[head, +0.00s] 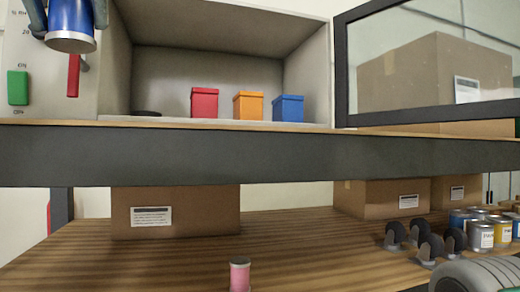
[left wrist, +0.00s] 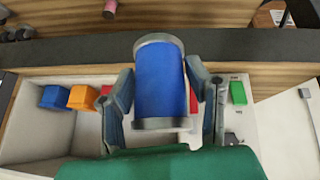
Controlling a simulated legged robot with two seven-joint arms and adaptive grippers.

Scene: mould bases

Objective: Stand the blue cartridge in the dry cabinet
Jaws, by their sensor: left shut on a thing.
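The blue cartridge (head: 72,20), a blue cylinder with silver end rims, hangs at the top left of the head view, roughly upright. My left gripper (head: 68,10) is shut on its sides; the left wrist view shows the cartridge (left wrist: 160,92) between both fingers. The open-fronted pale cabinet (head: 308,75) stands on the upper shelf, and the cartridge is left of its opening in the head view. A flat dark disc (head: 146,113) lies on the left of its floor. My right gripper is not in view.
Red (head: 204,103), orange (head: 248,106) and blue (head: 288,108) boxes stand in the cabinet's middle and right. A dark-framed glass panel (head: 400,70) is at right. Green (head: 18,88) and red (head: 74,76) pieces show at left. Cabinet floor between disc and red box is clear.

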